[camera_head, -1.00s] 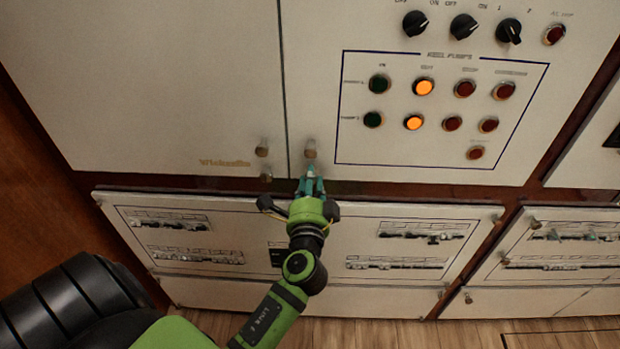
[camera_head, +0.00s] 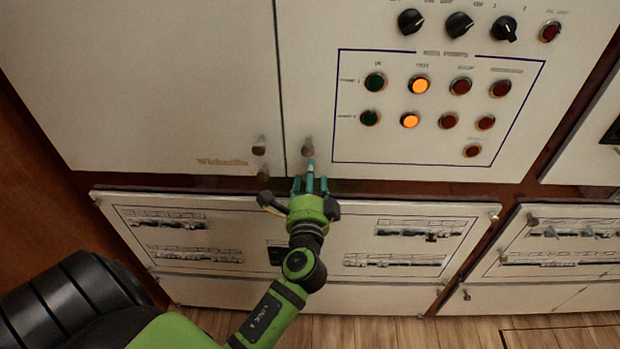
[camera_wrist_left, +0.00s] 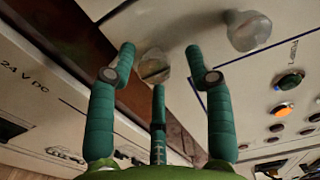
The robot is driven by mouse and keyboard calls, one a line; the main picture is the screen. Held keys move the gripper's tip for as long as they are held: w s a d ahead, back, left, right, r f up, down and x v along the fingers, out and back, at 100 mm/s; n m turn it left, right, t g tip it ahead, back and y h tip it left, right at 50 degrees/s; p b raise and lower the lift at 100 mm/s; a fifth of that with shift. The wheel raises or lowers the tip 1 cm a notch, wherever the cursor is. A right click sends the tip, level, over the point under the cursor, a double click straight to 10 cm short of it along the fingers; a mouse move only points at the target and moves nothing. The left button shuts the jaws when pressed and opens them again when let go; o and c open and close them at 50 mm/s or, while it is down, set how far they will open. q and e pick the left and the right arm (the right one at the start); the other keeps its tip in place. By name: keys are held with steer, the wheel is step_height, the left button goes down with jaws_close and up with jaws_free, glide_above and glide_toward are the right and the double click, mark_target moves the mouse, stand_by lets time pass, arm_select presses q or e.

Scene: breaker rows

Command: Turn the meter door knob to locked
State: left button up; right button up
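My left gripper (camera_head: 310,181) is in front of the lower edge of the right cabinet door. Its teal fingers are spread open and hold nothing; they also show in the left wrist view (camera_wrist_left: 164,75). A small pale, worn knob (camera_head: 307,147) on that door is just above the fingertips in the head view. In the left wrist view a clear-grey knob (camera_wrist_left: 248,30) is beyond the right finger, and a second brownish knob (camera_wrist_left: 153,66) shows between the fingertips, apart from them. I cannot tell which is the meter door knob; no lock marking is legible. My right gripper is out of view.
The left door has its own knob (camera_head: 259,145) beside the seam. Lit and dark buttons (camera_head: 420,86) and black rotary switches (camera_head: 459,25) are up to the right. Lower breaker panels (camera_head: 405,230) lie below a brown strip, behind my arm.

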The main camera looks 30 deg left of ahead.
arm_select(q)
steer(key=shift+s+f, duration=0.1)
steer(key=v, duration=1.2)
